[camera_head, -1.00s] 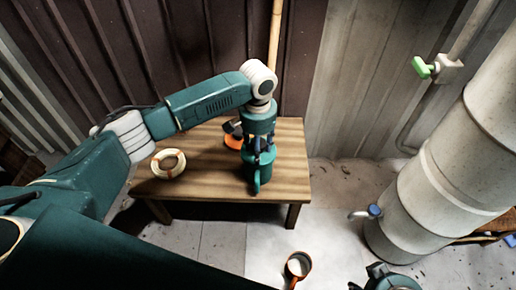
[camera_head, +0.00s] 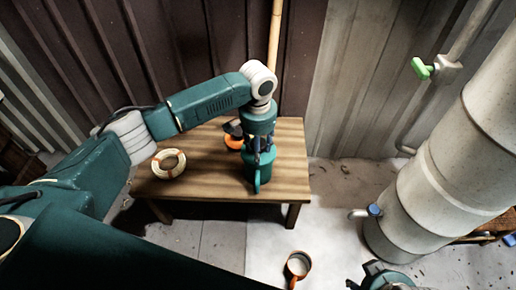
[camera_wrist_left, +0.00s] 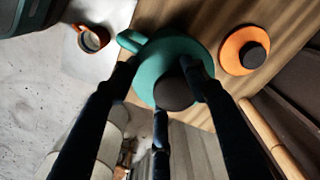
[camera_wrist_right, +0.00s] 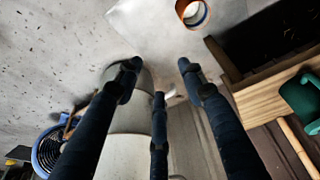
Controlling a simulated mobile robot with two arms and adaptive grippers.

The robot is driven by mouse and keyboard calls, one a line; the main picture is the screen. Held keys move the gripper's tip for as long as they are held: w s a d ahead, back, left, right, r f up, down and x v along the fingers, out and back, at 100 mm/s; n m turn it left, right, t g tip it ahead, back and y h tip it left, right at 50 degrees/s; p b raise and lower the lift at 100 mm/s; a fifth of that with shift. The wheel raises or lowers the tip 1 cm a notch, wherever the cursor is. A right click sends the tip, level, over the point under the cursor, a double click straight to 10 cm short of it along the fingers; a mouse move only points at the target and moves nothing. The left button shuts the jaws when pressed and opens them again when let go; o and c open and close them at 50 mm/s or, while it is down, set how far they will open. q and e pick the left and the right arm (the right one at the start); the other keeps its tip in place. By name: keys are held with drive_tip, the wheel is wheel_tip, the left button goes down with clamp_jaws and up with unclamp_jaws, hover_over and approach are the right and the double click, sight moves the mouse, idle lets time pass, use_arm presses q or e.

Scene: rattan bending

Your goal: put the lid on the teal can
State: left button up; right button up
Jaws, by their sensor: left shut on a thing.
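The teal can (camera_head: 263,184), with a side handle, stands on the wooden table near its right front part. My left gripper (camera_head: 259,158) is directly above it, pointing down. In the left wrist view, the fingers are shut on the dark knob (camera_wrist_left: 174,93) of a teal lid (camera_wrist_left: 165,62), which covers the can's top. The can's handle (camera_wrist_left: 130,40) sticks out beside it. Whether the lid is fully seated cannot be told. My right gripper (camera_wrist_right: 158,85) is open and empty, away from the table; only part of it shows at the head view's bottom edge.
On the table (camera_head: 205,180) are an orange lid-like piece (camera_head: 234,142) with a dark knob, behind the can, and a pale coil (camera_head: 169,164) at left. An orange-brown mug (camera_head: 298,264) stands on the floor. A large pale cylinder (camera_head: 440,190) stands at right; a bamboo pole (camera_head: 274,50) is behind the table.

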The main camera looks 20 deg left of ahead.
drive_tip(key=shift+a+f, duration=0.1)
drive_tip(key=shift+f, duration=0.35)
drive_tip(key=shift+f, duration=0.1)
drive_tip(key=shift+f, duration=0.25)
use_arm(q)
drive_tip(key=shift+p, duration=0.35)
use_arm(e)
drive_tip(key=shift+w+f, duration=0.15)
drive_tip(key=shift+f, duration=0.2)
drive_tip(key=shift+f, duration=0.1)
